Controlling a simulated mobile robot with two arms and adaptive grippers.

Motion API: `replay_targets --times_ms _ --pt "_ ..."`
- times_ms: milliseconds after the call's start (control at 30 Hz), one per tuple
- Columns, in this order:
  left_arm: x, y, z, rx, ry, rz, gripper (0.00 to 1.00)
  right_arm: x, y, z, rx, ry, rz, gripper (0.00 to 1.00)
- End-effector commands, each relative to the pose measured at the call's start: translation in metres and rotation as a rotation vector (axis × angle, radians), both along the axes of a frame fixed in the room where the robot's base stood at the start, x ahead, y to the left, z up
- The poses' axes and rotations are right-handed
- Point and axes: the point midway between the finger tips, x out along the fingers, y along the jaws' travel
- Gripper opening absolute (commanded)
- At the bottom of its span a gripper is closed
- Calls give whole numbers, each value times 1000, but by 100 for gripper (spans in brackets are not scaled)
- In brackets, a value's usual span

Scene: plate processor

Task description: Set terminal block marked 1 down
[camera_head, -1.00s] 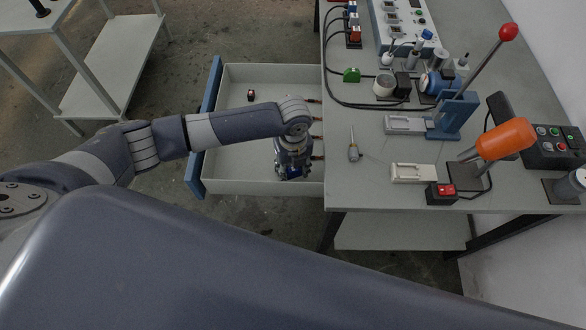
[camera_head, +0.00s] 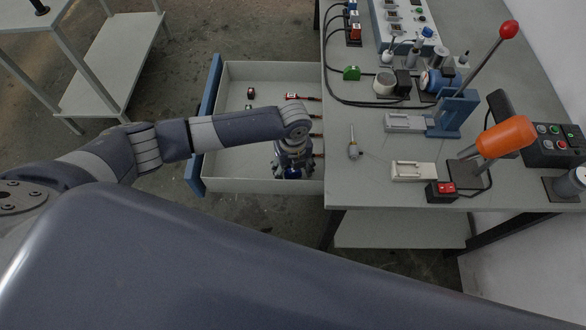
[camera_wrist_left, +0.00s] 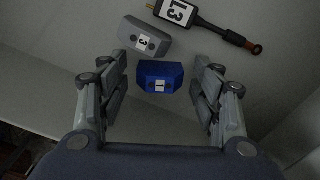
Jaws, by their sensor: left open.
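The blue terminal block (camera_wrist_left: 160,83), with a white label that reads 1, lies on the light drawer floor in the left wrist view. My left gripper (camera_wrist_left: 163,78) is open, with one finger on each side of the block and a visible gap to both. In the head view the left gripper (camera_head: 293,174) points down into the near right part of the open drawer (camera_head: 262,187), and a bit of blue shows at its tips. My right gripper is not in view.
A grey block (camera_wrist_left: 146,36) marked 3 lies just beyond the blue one. A dark labelled lead (camera_wrist_left: 205,25) lies beside it. The drawer's near wall is close to the gripper. The workbench (camera_head: 370,185) stands to the right, with a screwdriver (camera_head: 353,148) on it.

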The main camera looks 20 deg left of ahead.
Motion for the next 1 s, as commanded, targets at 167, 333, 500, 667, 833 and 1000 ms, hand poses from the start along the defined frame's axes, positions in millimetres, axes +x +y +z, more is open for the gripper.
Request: replay_targets --times_ms 167,333,500,667,833,1000 --pt "1 0 19 -1 -3 0 59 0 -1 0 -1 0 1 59" --pt "2 0 56 -1 -6 -1 59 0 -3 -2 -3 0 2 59" --pt "2 0 91 -2 -4 0 59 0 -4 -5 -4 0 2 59" --pt "1 0 113 -2 -3 0 59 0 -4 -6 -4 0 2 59" --pt "1 0 122 0 -1 1 59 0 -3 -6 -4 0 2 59" --pt "0 0 123 0 0 1 59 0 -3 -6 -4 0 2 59"
